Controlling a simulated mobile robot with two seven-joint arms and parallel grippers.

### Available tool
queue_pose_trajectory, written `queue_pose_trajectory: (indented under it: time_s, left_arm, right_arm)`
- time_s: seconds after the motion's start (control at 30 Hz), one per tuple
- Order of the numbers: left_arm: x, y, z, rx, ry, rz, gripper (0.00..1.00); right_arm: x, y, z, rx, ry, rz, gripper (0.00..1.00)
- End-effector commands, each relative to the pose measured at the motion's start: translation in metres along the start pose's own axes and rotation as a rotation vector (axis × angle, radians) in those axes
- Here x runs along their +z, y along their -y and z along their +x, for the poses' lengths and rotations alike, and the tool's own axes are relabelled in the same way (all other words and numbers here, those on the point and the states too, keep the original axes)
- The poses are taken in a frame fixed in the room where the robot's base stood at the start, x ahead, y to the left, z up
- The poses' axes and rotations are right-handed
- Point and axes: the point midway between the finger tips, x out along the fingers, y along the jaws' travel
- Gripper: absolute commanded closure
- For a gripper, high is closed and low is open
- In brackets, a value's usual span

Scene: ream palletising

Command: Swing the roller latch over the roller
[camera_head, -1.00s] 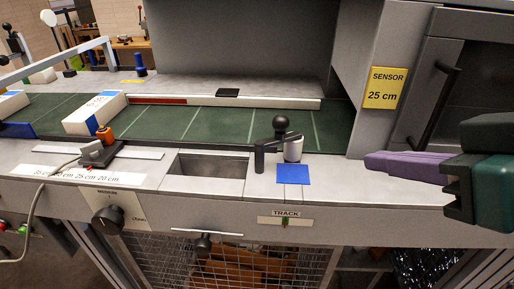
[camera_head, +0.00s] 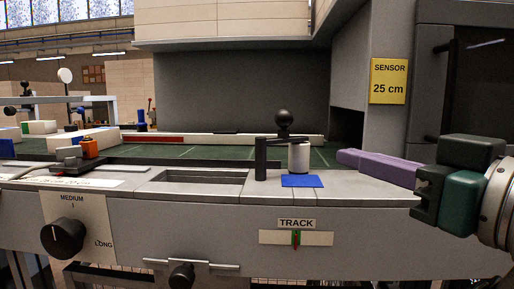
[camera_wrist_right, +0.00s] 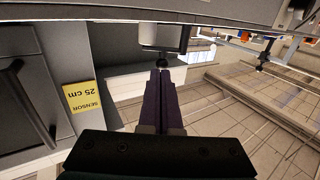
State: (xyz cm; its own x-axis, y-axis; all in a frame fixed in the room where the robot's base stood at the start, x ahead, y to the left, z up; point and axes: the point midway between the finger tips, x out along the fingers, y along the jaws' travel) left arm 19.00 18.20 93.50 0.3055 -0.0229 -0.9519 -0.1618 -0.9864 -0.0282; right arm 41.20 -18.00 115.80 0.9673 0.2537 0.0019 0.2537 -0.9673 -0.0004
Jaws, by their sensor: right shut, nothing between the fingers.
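The roller latch is a black post (camera_head: 261,160) with a thin arm and a black ball knob (camera_head: 283,118) on top, on the machine's front ledge. A pale grey roller (camera_head: 299,158) stands just right of the post. The arm reaches right toward the roller's top; I cannot tell whether it lies over it or behind it. My right gripper (camera_head: 338,156), with purple fingers, is right of the roller, shut and empty, pointing left. In the right wrist view its fingertips (camera_wrist_right: 160,72) point toward the knob (camera_wrist_right: 160,64), which shows small beyond them. My left gripper is out of view.
A blue pad (camera_head: 302,181) lies in front of the roller. A rectangular recess (camera_head: 200,177) is left of the post. The green belt (camera_head: 210,153) runs behind. A yellow sensor sign (camera_head: 389,81) is on the cabinet at right. White reams (camera_head: 90,138) sit at left.

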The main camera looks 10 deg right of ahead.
Motion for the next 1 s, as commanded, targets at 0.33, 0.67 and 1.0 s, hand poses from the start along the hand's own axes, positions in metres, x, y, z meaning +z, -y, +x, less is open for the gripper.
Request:
queue_pose_trajectory:
  time_s: [0.33,0.67,1.0]
  left_arm:
    - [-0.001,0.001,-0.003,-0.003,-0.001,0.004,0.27]
    - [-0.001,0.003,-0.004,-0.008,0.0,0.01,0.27]
    - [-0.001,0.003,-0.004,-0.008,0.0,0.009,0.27]
  right_arm:
    - [-0.001,0.0,0.069,0.0,-0.001,0.0,1.0]
    - [0.0,0.0,0.106,0.0,0.001,0.0,1.0]
    - [0.001,0.0,0.109,0.0,0.002,0.0,1.0]
